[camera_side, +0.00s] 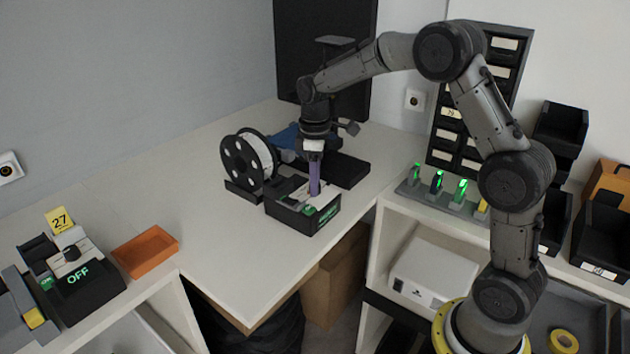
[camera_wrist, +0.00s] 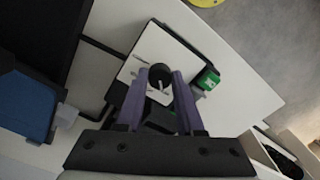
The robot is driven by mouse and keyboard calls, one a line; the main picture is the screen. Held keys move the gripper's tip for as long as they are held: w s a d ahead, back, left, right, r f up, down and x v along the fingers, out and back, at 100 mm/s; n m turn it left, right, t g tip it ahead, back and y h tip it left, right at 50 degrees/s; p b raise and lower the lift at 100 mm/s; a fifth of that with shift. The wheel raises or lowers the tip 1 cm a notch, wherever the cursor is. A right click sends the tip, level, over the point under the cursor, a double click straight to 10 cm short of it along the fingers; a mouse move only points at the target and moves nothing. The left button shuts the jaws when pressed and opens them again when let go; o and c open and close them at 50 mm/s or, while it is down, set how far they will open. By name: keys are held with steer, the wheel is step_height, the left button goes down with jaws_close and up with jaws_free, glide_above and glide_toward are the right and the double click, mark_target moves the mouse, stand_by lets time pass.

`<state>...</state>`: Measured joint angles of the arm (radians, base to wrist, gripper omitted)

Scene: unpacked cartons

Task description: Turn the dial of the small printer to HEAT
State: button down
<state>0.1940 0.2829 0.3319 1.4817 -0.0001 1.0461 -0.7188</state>
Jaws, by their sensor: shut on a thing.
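The small printer (camera_side: 293,217) is a black box with a white top on the middle bench, with green lettering on its front too small to read. My gripper (camera_side: 314,191) points down at its top, its purple fingers low over the white plate. In the wrist view, my gripper (camera_wrist: 159,76) is shut on the dark round dial (camera_wrist: 160,73), a finger on each side. A light pointer mark shows on the dial. The printer's white top plate (camera_wrist: 160,48) surrounds it, with a green button or lamp (camera_wrist: 208,79) to the right. The marking the pointer faces cannot be read.
A black spool (camera_side: 240,160) stands close left of the printer; a dark flat box (camera_side: 345,171) lies behind it. A similar device (camera_side: 88,286) reading OFF and an orange tray (camera_side: 145,251) sit at left. The bench front is clear.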

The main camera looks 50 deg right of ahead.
steer(key=shift+r, duration=0.1)
steer(key=c, duration=0.5)
jaws_free()
steer(key=shift+c, duration=0.2)
step_height(320, 180, up, 14)
